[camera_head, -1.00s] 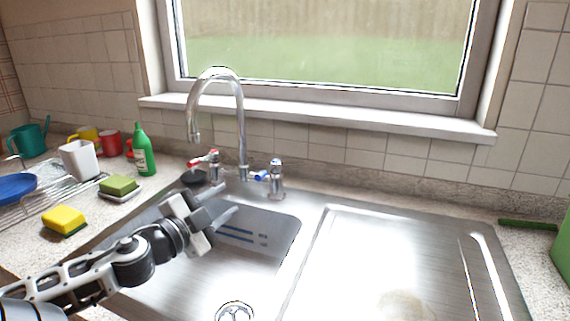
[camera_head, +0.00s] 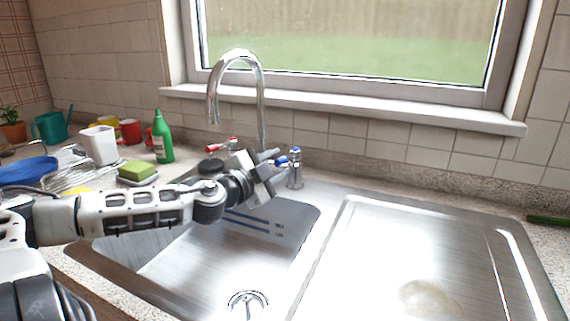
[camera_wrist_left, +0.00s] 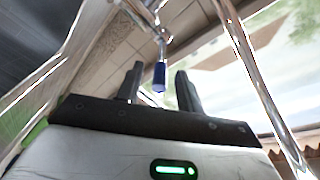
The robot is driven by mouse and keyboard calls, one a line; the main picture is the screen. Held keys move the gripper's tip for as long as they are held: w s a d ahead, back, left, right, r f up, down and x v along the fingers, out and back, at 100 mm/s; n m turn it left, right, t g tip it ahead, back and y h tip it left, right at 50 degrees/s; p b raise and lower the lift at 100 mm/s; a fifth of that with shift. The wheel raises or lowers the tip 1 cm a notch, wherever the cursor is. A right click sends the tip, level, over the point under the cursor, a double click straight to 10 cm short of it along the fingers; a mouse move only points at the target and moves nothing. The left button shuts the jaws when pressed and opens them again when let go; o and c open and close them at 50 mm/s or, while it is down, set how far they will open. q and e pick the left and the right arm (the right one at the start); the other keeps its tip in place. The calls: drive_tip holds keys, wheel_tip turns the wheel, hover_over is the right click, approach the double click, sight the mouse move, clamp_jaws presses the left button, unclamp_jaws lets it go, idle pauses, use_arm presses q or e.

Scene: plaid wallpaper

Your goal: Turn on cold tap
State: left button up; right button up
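The cold tap (camera_head: 295,172) is a chrome post with a blue-tipped lever (camera_head: 282,161), right of the tall curved spout (camera_head: 238,58). The hot tap's red lever (camera_head: 228,141) is left of the spout. My left gripper (camera_head: 272,165) is over the back of the sink, close to the blue lever. In the left wrist view, the blue lever tip (camera_wrist_left: 159,77) shows between the two spread fingers (camera_wrist_left: 160,85) of my left gripper; no contact shows. The gripper is open. My right gripper is not in view.
The sink basin (camera_head: 190,262) lies below my left arm, with the drainer (camera_head: 420,250) clear on the right. A green bottle (camera_head: 162,138), a sponge (camera_head: 138,170), mugs and a dish rack (camera_head: 75,175) stand on the left. The windowsill (camera_head: 340,109) runs behind.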

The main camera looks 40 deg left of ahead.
sight(284, 159)
use_arm(q)
drive_tip(key=shift+w+r, duration=0.1)
drive_tip(key=shift+w, duration=0.5)
drive_tip(key=shift+w+a+r, duration=0.1)
drive_tip(key=shift+w+a, duration=0.05)
drive_tip(key=shift+w, duration=0.1)
drive_tip(key=shift+w+a, duration=0.15)
drive_tip(key=shift+w, duration=0.35)
drive_tip(key=shift+w+p, duration=0.35)
drive_tip(key=shift+w, duration=0.25)
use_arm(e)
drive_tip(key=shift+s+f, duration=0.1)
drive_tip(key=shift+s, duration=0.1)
use_arm(q)
drive_tip(key=shift+f, duration=0.2)
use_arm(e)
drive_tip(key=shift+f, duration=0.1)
